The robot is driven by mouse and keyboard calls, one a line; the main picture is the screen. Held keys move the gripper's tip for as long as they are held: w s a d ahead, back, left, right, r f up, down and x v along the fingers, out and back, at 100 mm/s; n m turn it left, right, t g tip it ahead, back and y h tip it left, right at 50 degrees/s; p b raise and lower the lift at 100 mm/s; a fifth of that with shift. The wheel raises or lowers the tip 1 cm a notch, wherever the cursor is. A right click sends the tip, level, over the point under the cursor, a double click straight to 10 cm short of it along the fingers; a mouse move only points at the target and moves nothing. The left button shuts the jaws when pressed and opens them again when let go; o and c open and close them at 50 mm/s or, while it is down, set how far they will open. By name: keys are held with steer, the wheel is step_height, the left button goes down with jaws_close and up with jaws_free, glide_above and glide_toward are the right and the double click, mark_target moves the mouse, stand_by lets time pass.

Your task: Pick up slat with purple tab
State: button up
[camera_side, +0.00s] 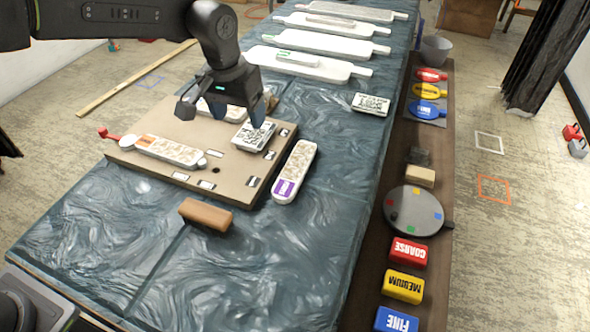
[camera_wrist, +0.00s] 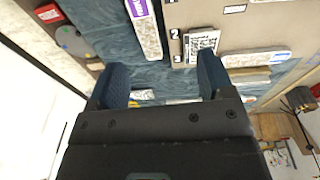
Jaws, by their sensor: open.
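The slat with the purple tab (camera_side: 295,172) is a white, round-ended strip with a speckled top. It lies flat on the dark blue cover, just right of the tan board, with its purple end toward the side camera. In the wrist view the slat (camera_wrist: 150,38) is ahead of the fingers, its purple end at the top edge. My gripper (camera_side: 222,108) is open above the far part of the board, to the upper left of this slat and apart from it. In the wrist view the gripper (camera_wrist: 163,84) has nothing between its fingers.
The tan board (camera_side: 225,187) holds an orange-tabbed slat (camera_side: 170,150), another slat partly hidden by my gripper, and a block with printed code (camera_side: 253,136). A brown block (camera_side: 206,215) lies in front. Right, a ledge carries coloured blocks and a grey disc (camera_side: 413,211).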

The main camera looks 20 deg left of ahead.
steer(key=g, duration=0.1)
glide_above(282, 193)
step_height(282, 193, down, 11)
step_height(282, 193, down, 8)
steer(key=shift+s+d+r, duration=0.1)
steer(key=shift+r, duration=0.15)
steer(key=shift+f, duration=3)
steer(key=c, duration=0.8)
